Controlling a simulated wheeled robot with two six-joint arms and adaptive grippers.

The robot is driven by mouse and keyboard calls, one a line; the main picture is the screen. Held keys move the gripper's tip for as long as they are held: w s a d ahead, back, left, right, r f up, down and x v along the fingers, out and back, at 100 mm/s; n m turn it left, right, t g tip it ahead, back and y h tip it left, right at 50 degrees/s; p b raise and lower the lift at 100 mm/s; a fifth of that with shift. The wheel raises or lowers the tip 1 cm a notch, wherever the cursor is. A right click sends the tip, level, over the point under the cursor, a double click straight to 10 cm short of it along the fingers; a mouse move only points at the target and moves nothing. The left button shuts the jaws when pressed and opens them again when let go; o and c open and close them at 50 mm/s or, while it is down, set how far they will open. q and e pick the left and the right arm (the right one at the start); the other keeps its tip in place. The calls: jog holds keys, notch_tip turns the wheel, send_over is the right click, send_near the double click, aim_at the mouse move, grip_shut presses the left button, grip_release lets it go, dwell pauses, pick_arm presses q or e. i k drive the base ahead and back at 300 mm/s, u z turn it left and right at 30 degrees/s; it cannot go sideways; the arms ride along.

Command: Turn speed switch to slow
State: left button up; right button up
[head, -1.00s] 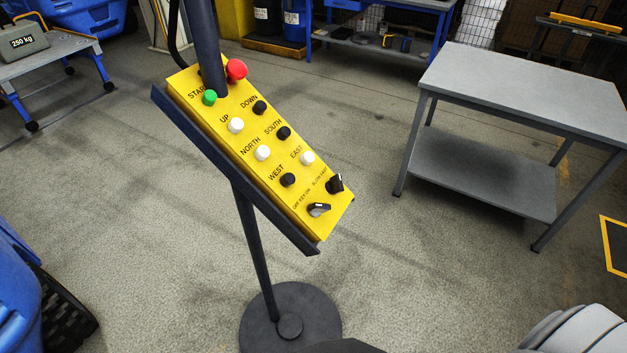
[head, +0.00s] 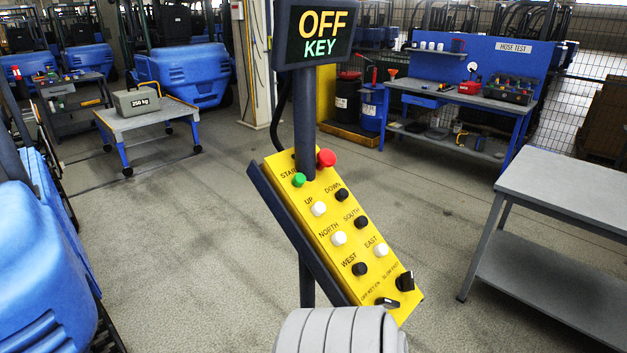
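The yellow control panel (head: 322,239) is tilted on a dark stand in the head view. The speed switch (head: 404,282) is a black rotary knob at its lower right, beside small SLOW/FAST lettering. Which setting it points to is too small to tell. The black key switch (head: 387,303) is at the lower edge, below and left of the speed switch, near OFF/KEY/ON lettering. The display (head: 316,34) above reads "OFF KEY". A grey ribbed part, apparently of my arm, covers the panel's lower corner. Neither gripper's fingers show.
A bare grey table (head: 570,190) stands at right. A hose test bench (head: 455,98) is behind it. A cart (head: 150,120) with a 250 kg weight (head: 136,103) stands at back left. Blue machinery (head: 45,265) fills the left edge. The floor around the stand is clear.

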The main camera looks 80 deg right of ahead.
aim_at(405, 283)
jog(key=u, duration=0.35)
jog(key=k, duration=1.15)
